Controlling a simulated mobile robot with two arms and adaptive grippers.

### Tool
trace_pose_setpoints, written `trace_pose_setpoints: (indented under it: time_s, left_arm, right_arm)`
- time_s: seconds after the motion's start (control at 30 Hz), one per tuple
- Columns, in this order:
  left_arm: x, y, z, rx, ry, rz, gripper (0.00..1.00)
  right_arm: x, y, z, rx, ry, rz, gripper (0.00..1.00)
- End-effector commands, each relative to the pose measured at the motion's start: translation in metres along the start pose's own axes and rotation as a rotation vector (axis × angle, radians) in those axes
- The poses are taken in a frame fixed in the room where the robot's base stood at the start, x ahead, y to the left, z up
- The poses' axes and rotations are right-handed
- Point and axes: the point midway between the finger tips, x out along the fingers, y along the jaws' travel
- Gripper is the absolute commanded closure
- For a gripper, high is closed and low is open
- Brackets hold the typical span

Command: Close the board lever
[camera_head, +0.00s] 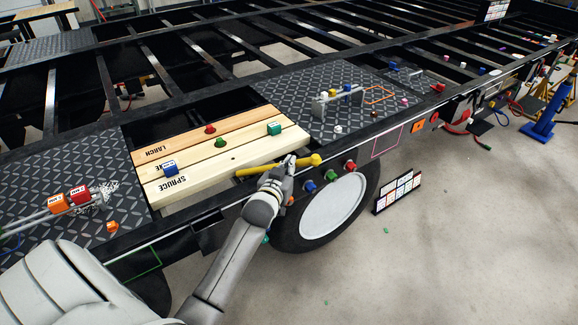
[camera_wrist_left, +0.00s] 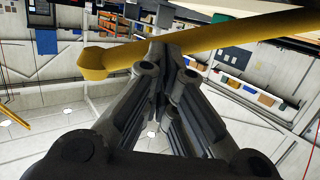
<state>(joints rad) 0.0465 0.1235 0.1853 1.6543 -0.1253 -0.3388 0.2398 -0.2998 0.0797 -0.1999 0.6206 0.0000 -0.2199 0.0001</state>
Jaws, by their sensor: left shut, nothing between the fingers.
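The yellow board lever (camera_head: 253,170) lies along the front edge of the spruce board (camera_head: 222,172), with its round knob (camera_head: 316,159) at the right end. My left gripper (camera_head: 290,163) is at the lever near the knob, on the outer side of the frame. In the left wrist view the gripper (camera_wrist_left: 163,48) is shut with nothing between its fingers, and the lever (camera_wrist_left: 222,33) crosses just beyond the fingertips. I cannot tell whether they touch. My right gripper is not in view.
Larch and other boards (camera_head: 205,131) lie on the black trailer frame with colored knobs and blocks on them. Below the lever are colored buttons (camera_head: 331,175) and a wheel (camera_head: 333,206). Checker plates (camera_head: 65,172) flank the boards. The floor at right is mostly clear.

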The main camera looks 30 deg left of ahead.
Motion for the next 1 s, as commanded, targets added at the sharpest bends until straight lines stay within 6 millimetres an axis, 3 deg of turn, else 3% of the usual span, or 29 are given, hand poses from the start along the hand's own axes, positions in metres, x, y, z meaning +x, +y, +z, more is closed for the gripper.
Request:
trace_pose_setpoints:
  time_s: [0.53,0.77,1.0]
  left_arm:
    - [0.009,0.003,0.0,-0.019,0.0,-0.061,1.0]
    - [0.027,0.002,-0.003,-0.023,0.001,-0.125,1.0]
    - [0.056,-0.002,-0.009,-0.023,0.001,-0.124,1.0]
  right_arm:
    - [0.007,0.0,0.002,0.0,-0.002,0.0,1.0]
    - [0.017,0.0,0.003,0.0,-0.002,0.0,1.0]
    - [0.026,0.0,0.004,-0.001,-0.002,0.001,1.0]
